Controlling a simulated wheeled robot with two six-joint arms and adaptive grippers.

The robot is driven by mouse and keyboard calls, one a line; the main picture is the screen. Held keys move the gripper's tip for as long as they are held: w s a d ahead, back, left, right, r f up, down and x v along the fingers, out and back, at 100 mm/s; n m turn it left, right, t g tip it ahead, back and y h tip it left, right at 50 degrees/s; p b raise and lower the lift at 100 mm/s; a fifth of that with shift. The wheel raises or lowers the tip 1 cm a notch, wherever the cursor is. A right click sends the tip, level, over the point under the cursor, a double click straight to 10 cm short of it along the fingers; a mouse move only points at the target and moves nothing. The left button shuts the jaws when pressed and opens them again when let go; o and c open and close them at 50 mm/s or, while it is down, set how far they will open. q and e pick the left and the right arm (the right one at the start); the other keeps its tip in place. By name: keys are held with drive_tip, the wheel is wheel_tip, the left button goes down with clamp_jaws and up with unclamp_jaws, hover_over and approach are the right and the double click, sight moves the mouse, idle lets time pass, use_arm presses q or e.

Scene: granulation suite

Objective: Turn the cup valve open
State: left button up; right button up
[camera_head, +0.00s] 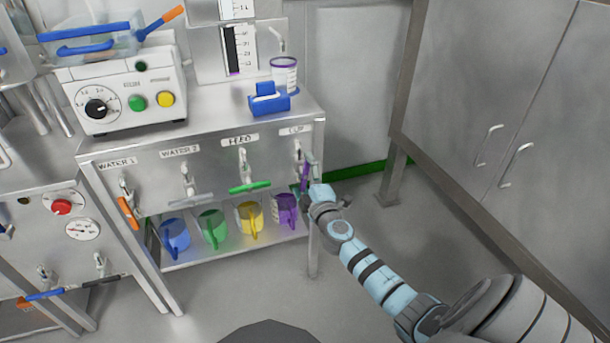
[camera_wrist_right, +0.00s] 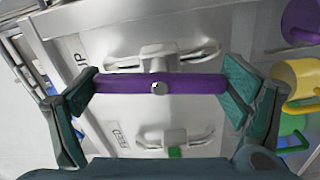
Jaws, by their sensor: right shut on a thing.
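The cup valve's purple handle (camera_head: 304,178) hangs roughly upright below the label that reads CUP (camera_head: 296,131), at the right end of the steel panel. In the right wrist view the handle (camera_wrist_right: 190,85) lies across the picture, with a round bolt at its middle. My right gripper (camera_head: 311,182) is at the handle, and in the wrist view its teal fingers (camera_wrist_right: 160,87) are shut on the handle's two ends. The metal valve body (camera_wrist_right: 163,57) shows behind it. My left gripper is out of view.
To the left on the panel are valves with a green handle (camera_head: 250,187), a grey one (camera_head: 190,199) and an orange one (camera_head: 128,212). Several coloured jugs (camera_head: 213,229) stand on the shelf below. A purple-rimmed cup (camera_head: 284,73) stands on top. Floor to the right is clear.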

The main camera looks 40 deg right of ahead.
drive_tip(key=shift+n, duration=1)
drive_tip(key=shift+f, duration=0.1)
drive_tip(key=o, duration=0.9)
drive_tip(key=shift+s, duration=0.15)
drive_tip(key=v, duration=1.2)
